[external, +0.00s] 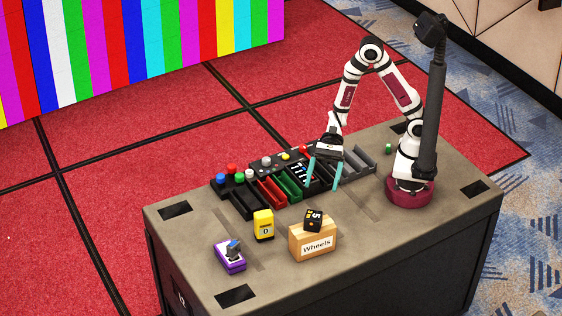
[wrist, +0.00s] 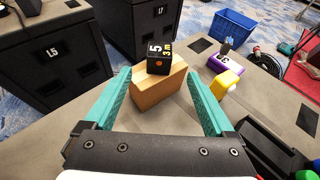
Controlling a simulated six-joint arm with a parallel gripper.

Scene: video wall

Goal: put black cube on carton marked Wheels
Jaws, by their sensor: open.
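The black cube (external: 313,220) with yellow and white markings rests on top of the carton marked Wheels (external: 300,245), near the table's front edge. In the wrist view the black cube (wrist: 159,58) sits on the tan carton (wrist: 150,88), beyond my fingertips. My gripper (external: 323,173) is open and empty, with teal fingers apart, behind and above the carton. In the wrist view my gripper (wrist: 160,82) frames the carton and cube between its fingers, with a gap, touching neither.
A yellow block (external: 264,225) and a purple box (external: 230,256) with a dark item on it stand left of the carton. A row of coloured bins (external: 270,191) lies behind, under my gripper. Bare table lies right of the carton.

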